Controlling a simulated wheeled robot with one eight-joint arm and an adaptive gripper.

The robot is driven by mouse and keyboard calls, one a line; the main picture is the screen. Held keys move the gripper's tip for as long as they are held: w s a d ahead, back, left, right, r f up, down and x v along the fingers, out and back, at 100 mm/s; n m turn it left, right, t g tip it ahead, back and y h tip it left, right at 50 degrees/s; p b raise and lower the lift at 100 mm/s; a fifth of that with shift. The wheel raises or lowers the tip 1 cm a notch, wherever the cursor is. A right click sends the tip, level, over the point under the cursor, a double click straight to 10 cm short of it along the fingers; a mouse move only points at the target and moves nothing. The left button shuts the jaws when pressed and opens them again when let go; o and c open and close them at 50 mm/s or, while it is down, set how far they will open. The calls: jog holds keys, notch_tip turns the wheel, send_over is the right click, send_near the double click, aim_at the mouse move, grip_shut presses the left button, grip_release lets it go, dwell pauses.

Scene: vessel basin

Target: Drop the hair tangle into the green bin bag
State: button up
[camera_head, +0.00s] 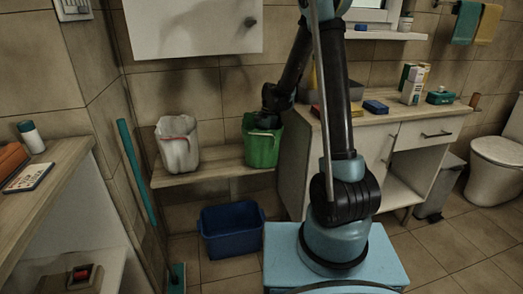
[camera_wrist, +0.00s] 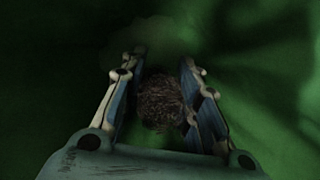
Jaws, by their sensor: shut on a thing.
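The green bin bag (camera_head: 262,150) lines an open bin on the wooden shelf, beside a white-lined bin. My arm reaches down into its mouth, and the fingers are hidden inside in the head view. In the wrist view, the green lining of the bag (camera_wrist: 270,60) surrounds my gripper (camera_wrist: 162,70). The hair tangle (camera_wrist: 160,104), a dark brown round clump, sits between the two fingers, and my gripper is shut on it. The bottom of the bag is too dark to make out.
A white-lined bin (camera_head: 178,148) stands to the left on the same shelf (camera_head: 210,168). A blue tub (camera_head: 232,232) is on the floor below. A white cabinet (camera_head: 193,28) hangs above. A counter (camera_head: 390,116) with several small items stands to the right.

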jog(key=shift+f, duration=0.65)
jog(key=shift+f, duration=0.6)
jog(key=o, duration=0.7)
jog(key=shift+o, duration=0.2)
jog(key=shift+r, duration=0.5)
jog(key=v, duration=1.2)
jog(key=shift+r, duration=0.15)
